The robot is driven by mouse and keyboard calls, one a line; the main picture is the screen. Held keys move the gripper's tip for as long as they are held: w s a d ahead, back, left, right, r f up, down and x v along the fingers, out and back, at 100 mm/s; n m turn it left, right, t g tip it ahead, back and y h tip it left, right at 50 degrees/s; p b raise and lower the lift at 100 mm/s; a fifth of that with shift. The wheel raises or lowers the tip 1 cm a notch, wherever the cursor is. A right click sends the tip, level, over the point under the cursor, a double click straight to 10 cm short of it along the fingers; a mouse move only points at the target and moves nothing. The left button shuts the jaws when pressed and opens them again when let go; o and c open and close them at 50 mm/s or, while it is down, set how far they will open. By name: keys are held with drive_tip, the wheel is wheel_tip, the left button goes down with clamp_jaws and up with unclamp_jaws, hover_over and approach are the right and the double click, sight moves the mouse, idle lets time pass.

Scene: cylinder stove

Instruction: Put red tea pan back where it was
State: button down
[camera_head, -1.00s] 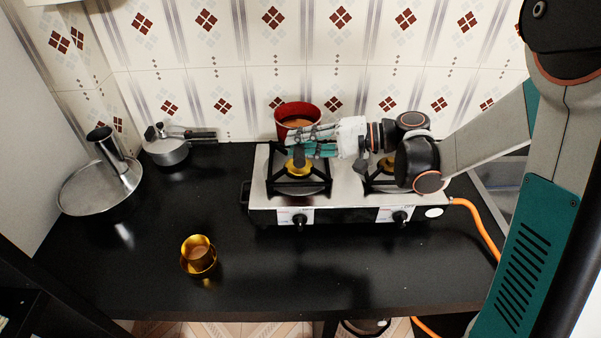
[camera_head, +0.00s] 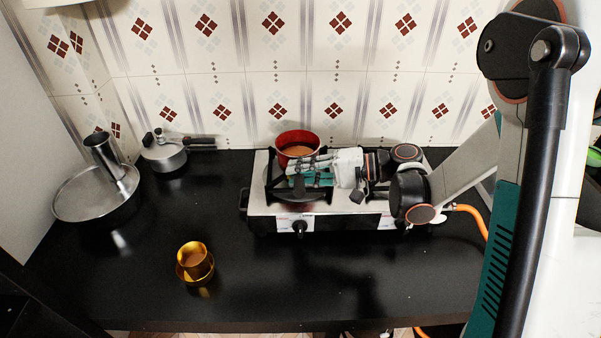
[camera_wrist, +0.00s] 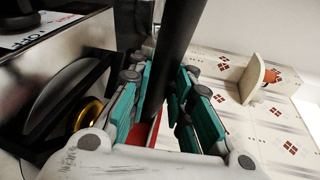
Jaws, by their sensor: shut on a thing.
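The red tea pan (camera_head: 297,143) with brownish liquid is upright over the back of the stove's left burner in the head view. I cannot tell whether it rests on the burner grate (camera_head: 272,185). My gripper (camera_head: 308,173) is in front of the pan, shut on its dark handle, which runs between the teal fingers in the wrist view (camera_wrist: 177,55). A bit of the red pan (camera_wrist: 145,135) shows between the fingers there. The two-burner stove (camera_head: 257,200) stands against the tiled wall. Its left burner centre is hidden in the head view; a brass ring (camera_wrist: 88,114) shows in the wrist view.
A gold cup on a saucer (camera_head: 194,262) stands at the front left of the black counter (camera_head: 300,270). A silver pot (camera_head: 163,155) and a large metal pan (camera_head: 85,200) stand at the left. An orange hose (camera_head: 470,215) leaves the stove's right side.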

drive_tip(key=c, duration=1.4)
unclamp_jaws()
drive_tip(key=shift+c, duration=0.2)
drive_tip(key=shift+d+r, duration=0.1)
drive_tip(key=shift+d, duration=0.05)
drive_tip(key=p+v, duration=0.2)
drive_tip(key=v, duration=0.9)
drive_tip(key=shift+d+p, duration=0.35)
